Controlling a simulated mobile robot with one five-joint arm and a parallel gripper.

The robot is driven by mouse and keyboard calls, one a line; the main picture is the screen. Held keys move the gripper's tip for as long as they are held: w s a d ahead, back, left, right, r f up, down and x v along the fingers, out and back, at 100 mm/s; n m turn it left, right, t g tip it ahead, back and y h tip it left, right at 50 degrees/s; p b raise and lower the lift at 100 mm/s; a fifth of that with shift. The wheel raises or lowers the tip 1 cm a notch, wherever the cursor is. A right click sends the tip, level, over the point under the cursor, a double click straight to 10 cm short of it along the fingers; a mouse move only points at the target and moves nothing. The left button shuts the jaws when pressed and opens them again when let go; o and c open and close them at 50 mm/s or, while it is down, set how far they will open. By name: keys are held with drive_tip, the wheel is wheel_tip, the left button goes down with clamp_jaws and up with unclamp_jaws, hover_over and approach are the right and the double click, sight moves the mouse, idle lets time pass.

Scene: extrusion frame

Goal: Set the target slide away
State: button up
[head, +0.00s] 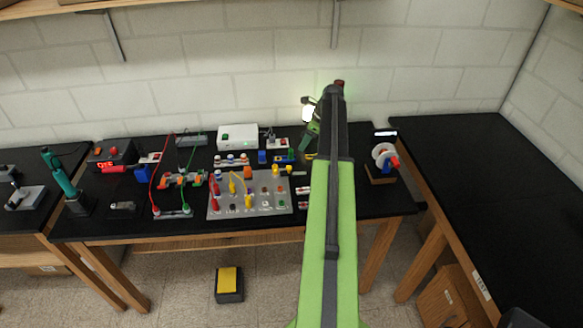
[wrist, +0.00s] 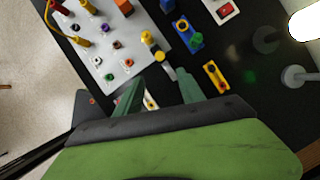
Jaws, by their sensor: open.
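No thing in either view can be made out for certain as the target slide. In the wrist view my gripper (wrist: 158,90) is open, its two green fingers apart over the black bench top. A small pale piece (wrist: 150,101) shows low between the fingers, partly hidden; I cannot tell what it is. The fingertips appear near the lower right edge of a grey board with coloured knobs (wrist: 112,48). That board (head: 238,203) also shows in the head view. In the head view my green arm crosses the right part of the bench and hides what lies behind it.
A yellow holed block (wrist: 216,77) and a blue block (wrist: 187,34) stand close to the fingers. A lit lamp (head: 308,114) and a white reel (head: 383,155) stand on the black bench (head: 398,203). The right bench (head: 480,160) is mostly clear. A yellow-topped box (head: 229,282) is on the floor.

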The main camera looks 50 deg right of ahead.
sight(289, 167)
drive_tip(key=b+x, duration=1.2)
drive_tip(key=x, duration=0.3)
drive_tip(key=shift+s+b, duration=0.1)
drive_tip(key=shift+b, duration=0.3)
drive_tip(key=shift+w+a+f+b, duration=0.1)
drive_tip(key=shift+w+f+b, duration=0.15)
drive_tip(key=shift+f+b, duration=0.15)
drive_tip(key=shift+r, duration=0.1)
drive_tip(key=shift+c, duration=0.5)
clamp_jaws()
